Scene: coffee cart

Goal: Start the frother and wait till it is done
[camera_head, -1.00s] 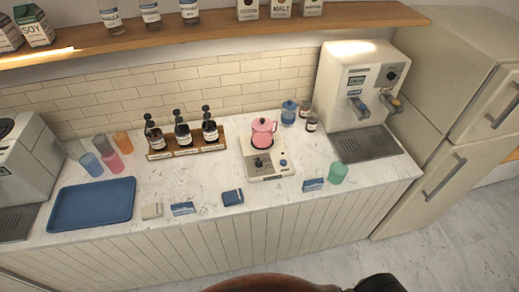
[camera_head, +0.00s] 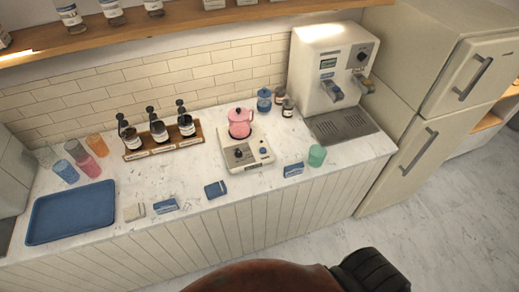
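The frother stands on the right half of the counter, clear of my arms. Its pink lidded jug (camera_head: 240,122) sits upright on the back of a white base (camera_head: 258,161). The base has a dark knob (camera_head: 239,153) and a blue button (camera_head: 262,150) on its front part. The small marks around the controls are too small to read. Neither of my grippers is in view.
A dispenser (camera_head: 322,60) with a drip tray (camera_head: 345,124) stands right of the frother, beside the fridge (camera_head: 437,90). A green cup (camera_head: 317,155) and a blue packet (camera_head: 293,169) lie nearby. A bottle rack (camera_head: 190,143) and blue tray (camera_head: 70,212) are left.

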